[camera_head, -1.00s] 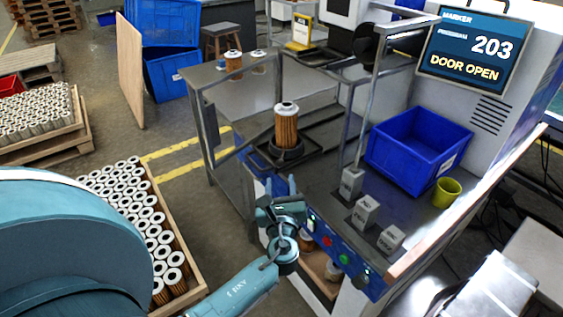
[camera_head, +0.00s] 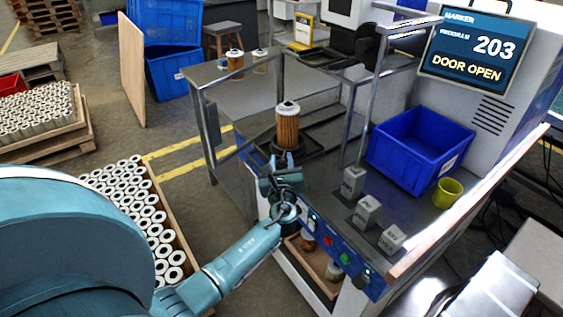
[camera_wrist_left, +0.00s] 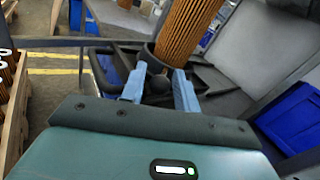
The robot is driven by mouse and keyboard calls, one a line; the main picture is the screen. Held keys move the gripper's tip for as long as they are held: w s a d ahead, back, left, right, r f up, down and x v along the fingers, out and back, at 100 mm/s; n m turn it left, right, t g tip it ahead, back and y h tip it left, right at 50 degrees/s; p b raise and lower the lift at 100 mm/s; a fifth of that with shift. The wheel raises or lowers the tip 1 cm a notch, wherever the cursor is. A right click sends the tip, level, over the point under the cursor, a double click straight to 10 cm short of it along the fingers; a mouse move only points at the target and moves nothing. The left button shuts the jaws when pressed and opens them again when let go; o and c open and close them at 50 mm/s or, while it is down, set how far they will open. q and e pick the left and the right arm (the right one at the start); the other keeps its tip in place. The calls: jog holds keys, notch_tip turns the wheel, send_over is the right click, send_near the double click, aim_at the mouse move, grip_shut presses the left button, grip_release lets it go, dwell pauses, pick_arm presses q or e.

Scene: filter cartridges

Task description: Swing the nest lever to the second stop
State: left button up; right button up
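A filter cartridge (camera_head: 287,127) with an orange pleated body and white top stands upright in a dark round nest (camera_head: 304,150) on the machine bench. It also shows in the left wrist view (camera_wrist_left: 183,30), in the nest cup. A dark rounded knob (camera_wrist_left: 157,84), seemingly the nest lever's end, lies between my left fingers in the wrist view. My left gripper (camera_head: 284,164) is just in front of the nest; its two blue fingers stand apart around the knob (camera_wrist_left: 160,88). I cannot tell whether they touch it. The lever's arm and stops are not clear. My right gripper is not in view.
A blue bin (camera_head: 418,150), a yellow-green cup (camera_head: 447,192) and grey blocks (camera_head: 366,211) stand on the bench to the right. The marker screen (camera_head: 478,55) reads "DOOR OPEN". A crate of cartridges (camera_head: 180,250) stands on the floor at left.

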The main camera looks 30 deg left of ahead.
pick_arm(q)
grip_shut()
dwell(0.4)
